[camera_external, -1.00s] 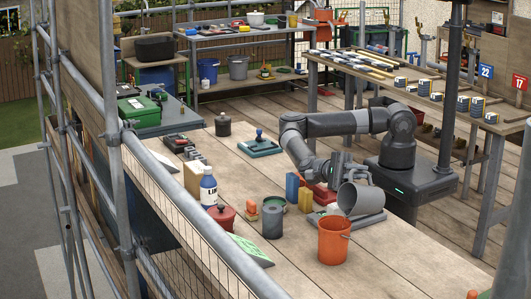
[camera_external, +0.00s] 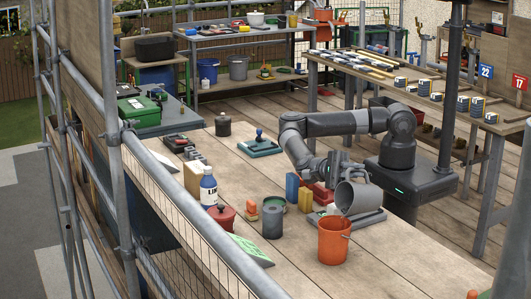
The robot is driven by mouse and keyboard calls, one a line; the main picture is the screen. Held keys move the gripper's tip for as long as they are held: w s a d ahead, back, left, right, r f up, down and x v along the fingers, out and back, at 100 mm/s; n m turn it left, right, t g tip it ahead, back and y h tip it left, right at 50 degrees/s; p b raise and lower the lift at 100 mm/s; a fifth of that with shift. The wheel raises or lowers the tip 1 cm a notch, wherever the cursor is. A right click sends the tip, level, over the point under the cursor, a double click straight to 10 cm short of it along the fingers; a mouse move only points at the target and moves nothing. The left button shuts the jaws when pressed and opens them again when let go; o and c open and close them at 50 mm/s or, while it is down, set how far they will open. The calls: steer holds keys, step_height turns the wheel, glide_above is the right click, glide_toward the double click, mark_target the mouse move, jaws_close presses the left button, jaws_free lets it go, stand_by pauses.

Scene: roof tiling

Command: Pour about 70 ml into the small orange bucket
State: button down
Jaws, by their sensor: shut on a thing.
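I cannot make out a stream, and the contents of the bucket and the jug are hidden from this angle.
Left of the bucket stand a grey canister (camera_external: 272,221), a red lidded pot (camera_external: 222,217) and a white-and-blue bottle (camera_external: 208,188). A blue block (camera_external: 292,187) and a grey slab (camera_external: 367,220) are close behind. The table front right of the bucket is clear.

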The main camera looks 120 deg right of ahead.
steer(key=shift+w+r+m+t+p, duration=0.15)
steer(key=shift+w+r+m+t, duration=0.05)
steer(key=shift+w+m, duration=0.3)
steer(key=shift+w+r+m+t+p, duration=0.15)
steer(key=shift+w+r+m+t, duration=0.05)
steer(key=shift+w+m, duration=0.25)
stand_by(0.9)
steer(key=s+n, duration=0.1)
steer(key=s+f+n+g, duration=0.1)
steer(key=n, duration=0.1)
steer(key=shift+s+f+g, duration=0.3)
steer(key=shift+s, duration=0.05)
steer(key=shift+s+f+n+g+h, duration=0.25)
steer(key=shift+s+f+n, duration=0.25)
steer(key=shift+n, duration=0.45)
steer(key=shift+s+f+n+g+h, duration=0.3)
steer(key=shift+f+n, duration=0.25)
steer(key=shift+n, duration=0.35)
steer(key=shift+s+n, duration=0.2)
steer(key=shift+n, duration=0.3)
